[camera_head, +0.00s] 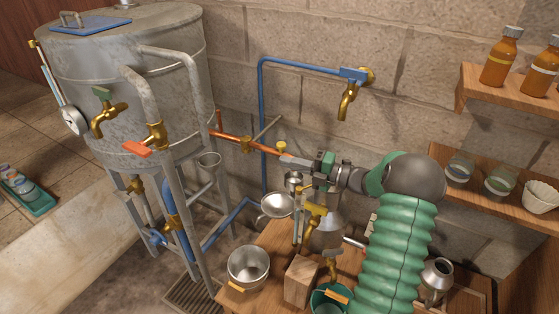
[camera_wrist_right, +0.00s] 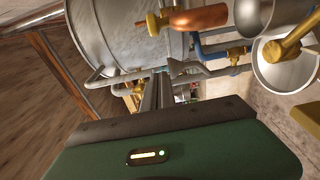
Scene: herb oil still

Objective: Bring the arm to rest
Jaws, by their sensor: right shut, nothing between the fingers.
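My right arm, in a green ribbed sleeve, reaches up from the bottom right of the head view. Its right gripper (camera_head: 290,161) points left, in front of the stone wall and above the wooden bench (camera_head: 266,243). The fingers are shut and empty. They appear close to the end of the copper pipe (camera_head: 262,148) that comes from the steel tank (camera_head: 125,90); I cannot tell whether they touch. In the wrist view the shut fingers (camera_wrist_right: 160,85) point toward the tank (camera_wrist_right: 120,35). My left gripper is not in view.
Below the gripper are a steel vessel (camera_head: 324,222), a funnel (camera_head: 277,205), brass taps (camera_head: 315,212), a steel pot (camera_head: 248,267) and a wooden block (camera_head: 299,281). A blue pipe with a brass tap (camera_head: 348,101) is on the wall. Shelves (camera_head: 510,100) with bottles stand right.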

